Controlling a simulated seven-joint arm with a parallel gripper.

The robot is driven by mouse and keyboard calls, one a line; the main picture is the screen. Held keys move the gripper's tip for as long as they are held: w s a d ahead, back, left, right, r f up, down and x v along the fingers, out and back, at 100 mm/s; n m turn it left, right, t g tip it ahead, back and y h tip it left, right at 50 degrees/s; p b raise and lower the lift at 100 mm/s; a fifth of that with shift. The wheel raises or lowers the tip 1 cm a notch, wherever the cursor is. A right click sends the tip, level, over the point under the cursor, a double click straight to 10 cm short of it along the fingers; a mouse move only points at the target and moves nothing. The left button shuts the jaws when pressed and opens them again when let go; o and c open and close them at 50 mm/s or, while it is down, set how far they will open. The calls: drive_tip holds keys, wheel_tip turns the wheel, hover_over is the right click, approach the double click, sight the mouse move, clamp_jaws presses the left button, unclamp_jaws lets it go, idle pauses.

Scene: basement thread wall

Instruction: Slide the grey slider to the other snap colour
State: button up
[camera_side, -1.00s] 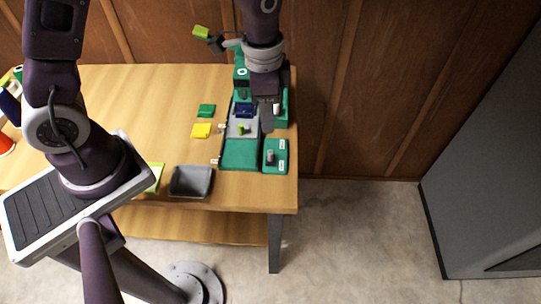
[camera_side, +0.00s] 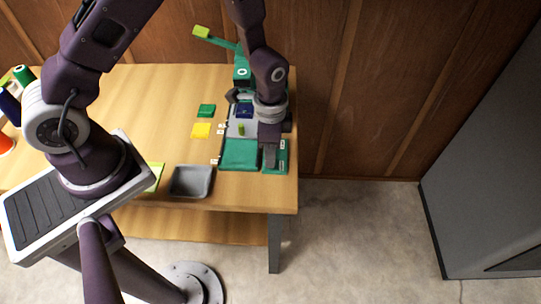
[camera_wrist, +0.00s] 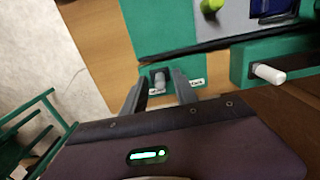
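The grey slider (camera_wrist: 158,80) is a short grey knob on a small green box with white labels (camera_wrist: 190,72). The label text is too small to read. My gripper (camera_wrist: 160,70) is open, its two fingers on either side of the slider, with gaps showing. I cannot tell how far its tips are above the box. In the side view my gripper (camera_side: 269,166) is over the front right of the table and hides the slider and most of the green box (camera_side: 282,160).
A second green box (camera_wrist: 240,60) with a white knob (camera_wrist: 268,73) stands to the right in the wrist view. A green press with a lime handle (camera_side: 202,32) stands behind.

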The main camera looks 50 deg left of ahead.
clamp_jaws()
drive_tip(key=shift+w+a, duration=1.65)
drive_tip(key=shift+w, duration=0.05)
drive_tip(key=shift+o, duration=0.2)
unclamp_jaws()
wheel_tip(320, 180, up, 6)
